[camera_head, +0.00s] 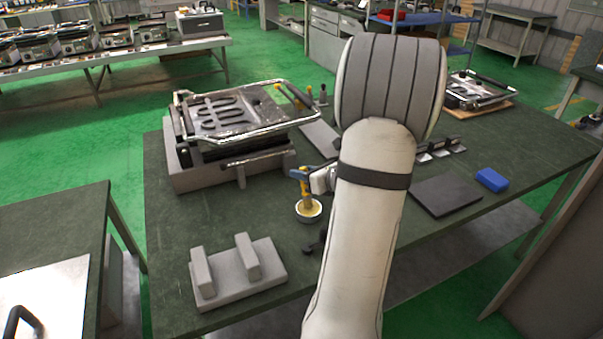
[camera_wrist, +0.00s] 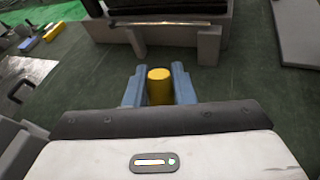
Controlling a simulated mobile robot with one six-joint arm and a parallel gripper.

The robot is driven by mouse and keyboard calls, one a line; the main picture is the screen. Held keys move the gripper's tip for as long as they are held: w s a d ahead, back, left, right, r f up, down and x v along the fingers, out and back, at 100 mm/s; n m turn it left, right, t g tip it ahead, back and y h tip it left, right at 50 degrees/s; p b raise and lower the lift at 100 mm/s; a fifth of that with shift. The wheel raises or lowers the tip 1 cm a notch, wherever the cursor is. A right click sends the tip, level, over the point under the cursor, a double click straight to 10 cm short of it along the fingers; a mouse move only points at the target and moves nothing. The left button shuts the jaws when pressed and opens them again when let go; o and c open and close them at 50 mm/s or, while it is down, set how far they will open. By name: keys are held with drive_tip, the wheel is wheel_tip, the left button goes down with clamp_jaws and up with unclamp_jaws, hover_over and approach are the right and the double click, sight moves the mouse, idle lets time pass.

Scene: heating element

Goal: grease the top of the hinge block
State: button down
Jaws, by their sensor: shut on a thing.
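My gripper (camera_head: 303,174) has blue fingers and is shut on a yellow-handled tool (camera_head: 308,200). The tool is upright, and its lower end meets a small round pale-rimmed dish (camera_head: 308,217) with yellow contents. I cannot tell if it touches the contents. In the wrist view the yellow round handle end (camera_wrist: 159,86) sits between the two blue fingers (camera_wrist: 158,90). A press-like unit with a dark heating coil (camera_head: 225,115) stands on a grey base (camera_head: 200,180) behind and left of the gripper. I cannot tell for sure which part is the hinge block.
A grey fixture with two raised bars (camera_head: 238,272) lies at the table's front left. A dark flat plate (camera_head: 445,196) and a blue block (camera_head: 492,179) lie to the right. The green tabletop (camera_head: 180,230) is clear at left.

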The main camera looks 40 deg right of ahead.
idle(0.6)
drive_tip(key=shift+r+p, duration=2.7)
drive_tip(key=shift+r, duration=0.85)
drive_tip(key=shift+f, duration=0.1)
drive_tip(key=shift+s, duration=0.1)
